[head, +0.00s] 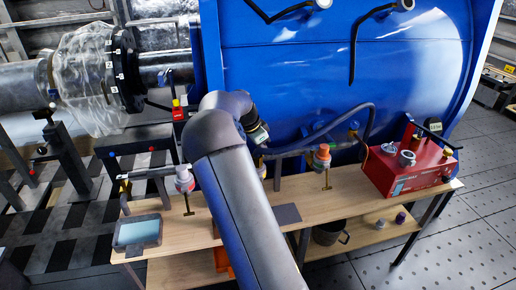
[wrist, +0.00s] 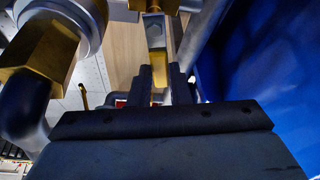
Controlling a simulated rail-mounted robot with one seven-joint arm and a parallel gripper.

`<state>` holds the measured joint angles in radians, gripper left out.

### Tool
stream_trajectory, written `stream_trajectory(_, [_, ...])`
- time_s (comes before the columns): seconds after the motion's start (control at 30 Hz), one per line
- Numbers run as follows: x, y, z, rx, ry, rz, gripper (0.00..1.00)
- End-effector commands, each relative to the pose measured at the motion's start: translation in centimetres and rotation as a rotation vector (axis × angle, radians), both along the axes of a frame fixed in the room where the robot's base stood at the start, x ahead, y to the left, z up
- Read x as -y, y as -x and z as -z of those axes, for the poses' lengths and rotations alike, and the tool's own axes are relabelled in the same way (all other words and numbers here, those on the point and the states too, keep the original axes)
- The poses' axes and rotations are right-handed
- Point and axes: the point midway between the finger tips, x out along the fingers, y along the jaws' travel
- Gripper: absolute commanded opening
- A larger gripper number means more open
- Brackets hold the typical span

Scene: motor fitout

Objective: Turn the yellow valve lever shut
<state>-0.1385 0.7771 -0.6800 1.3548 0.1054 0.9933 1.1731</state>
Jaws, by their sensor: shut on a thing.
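In the wrist view the yellow valve lever (wrist: 156,36) is a narrow bar that runs down from a valve fitting at the top edge. My gripper (wrist: 161,82) is shut on its lower end, with one dark finger on each side. A large brass hex fitting (wrist: 38,58) with a grey collar stands close on the left. In the head view my arm covers the lever and my fingers; they are behind it, in front of the blue tank (head: 330,65).
A wooden bench (head: 345,197) runs below the tank. On it are a red box (head: 408,172), an orange-topped fitting (head: 321,155), a grey-and-red fitting (head: 184,180) and a tablet (head: 138,232). A dark hose (head: 368,120) curves along the tank.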

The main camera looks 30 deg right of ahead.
Motion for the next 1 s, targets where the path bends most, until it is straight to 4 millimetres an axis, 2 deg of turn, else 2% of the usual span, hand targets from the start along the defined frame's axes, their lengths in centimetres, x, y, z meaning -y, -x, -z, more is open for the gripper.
stream_trajectory(0.2, [-0.1, -0.1, 0.0, 0.001, -0.001, -0.002, 0.00])
stream_trajectory(0.23, [-0.1, -0.1, 0.0, 0.001, -0.001, -0.002, 0.20])
stream_trajectory(0.3, [-0.1, -0.1, 0.0, 0.001, -0.001, -0.002, 0.39])
stream_trajectory(0.67, [-0.2, -0.1, -0.4, 0.002, 0.000, -0.003, 0.39])
stream_trajectory(0.83, [-1.1, -0.1, -2.5, 0.003, 0.000, -0.005, 0.39])
stream_trajectory(1.0, [-2.7, -0.2, -6.3, 0.006, 0.000, -0.005, 0.39])
